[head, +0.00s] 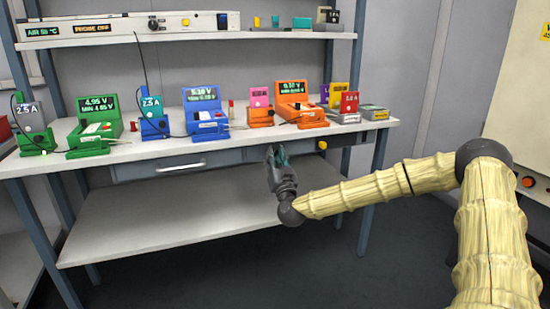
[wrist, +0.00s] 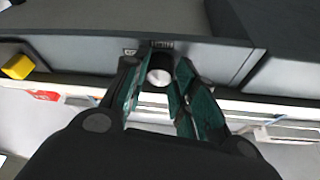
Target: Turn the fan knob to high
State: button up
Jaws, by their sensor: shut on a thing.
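A round silver knob (wrist: 159,70) sits on the grey front panel under the bench top, with small labels beside it too blurred to read. My gripper (wrist: 158,88) has its green-lined fingers on either side of this knob and is shut on it. In the head view my gripper (head: 276,158) is at the bench's front panel, and it hides the knob there. I cannot read a setting from the knob.
Several coloured testers, such as the blue one (head: 205,122), stand on the bench top (head: 150,150). A drawer handle (head: 180,167) is to the left.

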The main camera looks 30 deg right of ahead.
jog(key=shift+a+r+m+g+h+p, duration=0.15)
jog(key=shift+m+g+h+p, duration=0.55)
jog(key=shift+m, duration=2.4)
jog(key=shift+r+m+g+h+p, duration=0.2)
jog(key=shift+m+g+p, duration=1)
jog(key=shift+m, duration=1.9)
jog(key=shift+a+r+m+g+h+p, duration=0.1)
jog(key=shift+m+g+h+p, duration=0.35)
jog(key=shift+m+g, duration=1.8)
jog(key=shift+m+t, duration=0.75)
jog(key=shift+m, duration=0.3)
jog(key=o, duration=1)
jog(key=shift+d+f, duration=0.1)
jog(key=shift+o, duration=0.2)
jog(key=shift+w, duration=0.1)
jog(key=shift+a, duration=0.2)
